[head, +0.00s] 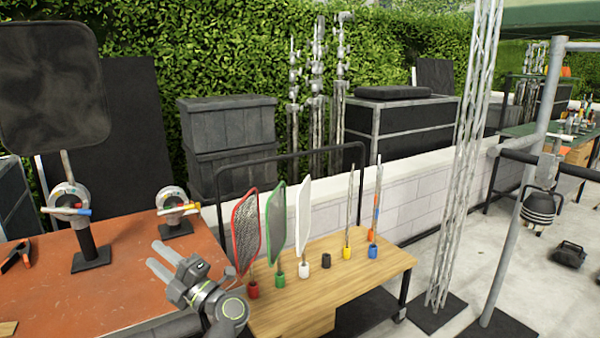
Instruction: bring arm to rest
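The cart holds red, green and white framed panels (303,215) in coloured sockets, plus thin rods. Two round clamp heads on stands (175,208) and an orange clamp (15,255) are on the red table. A truss post (465,170) stands to the right; floor beyond is partly clear.

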